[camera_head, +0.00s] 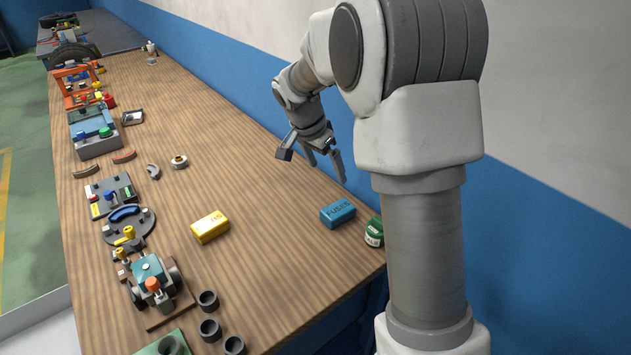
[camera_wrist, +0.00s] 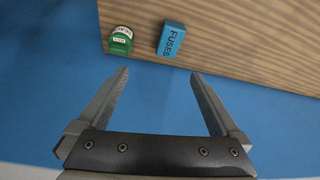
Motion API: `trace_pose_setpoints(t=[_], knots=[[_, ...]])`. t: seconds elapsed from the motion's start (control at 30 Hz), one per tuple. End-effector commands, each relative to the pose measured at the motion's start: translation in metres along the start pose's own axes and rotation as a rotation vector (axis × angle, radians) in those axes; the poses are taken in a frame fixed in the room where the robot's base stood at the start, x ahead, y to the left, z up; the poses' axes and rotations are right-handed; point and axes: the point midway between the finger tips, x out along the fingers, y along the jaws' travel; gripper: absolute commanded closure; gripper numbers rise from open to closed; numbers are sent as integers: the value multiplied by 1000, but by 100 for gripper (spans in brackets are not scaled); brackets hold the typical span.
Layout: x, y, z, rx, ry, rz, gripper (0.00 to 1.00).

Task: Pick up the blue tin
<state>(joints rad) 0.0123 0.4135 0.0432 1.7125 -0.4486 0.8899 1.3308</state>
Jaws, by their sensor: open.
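The blue tin (camera_head: 338,212), lettered "FUSES", lies on the wooden table near its right edge. It also shows in the wrist view (camera_wrist: 172,38) at the upper middle, ahead of the fingertips and apart from them. My gripper (camera_head: 325,166) is above the far right side of the table, close to the blue wall stripe. Its two fingers (camera_wrist: 161,73) are spread wide with nothing between them. No part of the tin is hidden by the gripper.
A green tin (camera_head: 374,232) stands close beside the blue tin at the table's edge, also in the wrist view (camera_wrist: 121,40). A yellow tin (camera_head: 210,227) lies to the left. Machines and parts line the table's left side. The wooden table (camera_head: 215,125) is clear in the middle.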

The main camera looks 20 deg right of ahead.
Motion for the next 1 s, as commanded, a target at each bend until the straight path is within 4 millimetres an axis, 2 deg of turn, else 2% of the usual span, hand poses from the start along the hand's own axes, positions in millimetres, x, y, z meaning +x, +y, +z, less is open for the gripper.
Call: trace_pose_setpoints(t=[0.03,0.1,0.3,0.47,0.8,1.0], knots=[[14,-8,-1,31,0,17,0],[29,-16,-3,74,7,31,0],[56,-29,-6,149,19,53,0],[73,-30,-6,164,22,59,0],[145,-25,-7,164,20,59,0],[174,-24,-8,163,22,57,0]])
